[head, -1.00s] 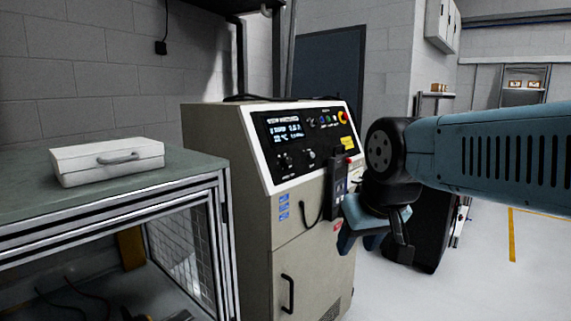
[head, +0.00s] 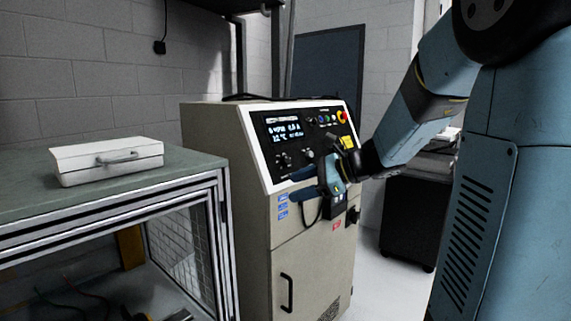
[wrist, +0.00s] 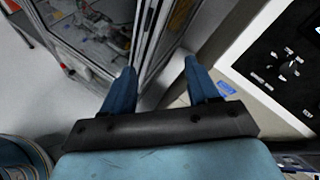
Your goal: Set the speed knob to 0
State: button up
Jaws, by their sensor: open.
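The control panel (head: 300,135) is on the sloped front of a beige cabinet, with a lit display (head: 286,131). Small dark knobs sit below the display, one at its lower left (head: 286,159); their labels are too small to read, so I cannot tell which is the speed knob or its setting. In the wrist view a knob with white marks (wrist: 283,68) shows on the panel at the right. My gripper (head: 291,186) is open and empty, in front of the panel's lower edge, its fingers pointing left. In the wrist view the blue fingers (wrist: 160,68) are apart, left of the panel.
A red stop button (head: 342,117) and coloured buttons are at the panel's upper right. A workbench (head: 190,165) with a white case (head: 107,160) stands left of the cabinet (head: 235,150). A dark cart (head: 412,205) stands to the right. Floor is clear at the lower right.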

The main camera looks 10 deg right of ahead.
jog(key=w+d+m+t, duration=0.3)
jog(key=w+d+m, duration=0.15)
jog(key=w, duration=0.25)
jog(key=m+t, duration=0.5)
jog(key=m, duration=0.3)
send_near(288, 161)
jog(key=shift+n+h, duration=0.25)
jog(key=shift+h, duration=0.15)
jog(key=x, duration=0.8)
jog(key=shift+a+r, duration=0.15)
jog(key=shift+r, duration=0.05)
jog(key=shift+c, duration=0.3)
jog(key=c, duration=0.9)
jog(key=shift+a, duration=0.35)
jog(key=shift+c, duration=0.4)
jog(key=shift+d, duration=0.3)
jog(key=shift+n, duration=0.4)
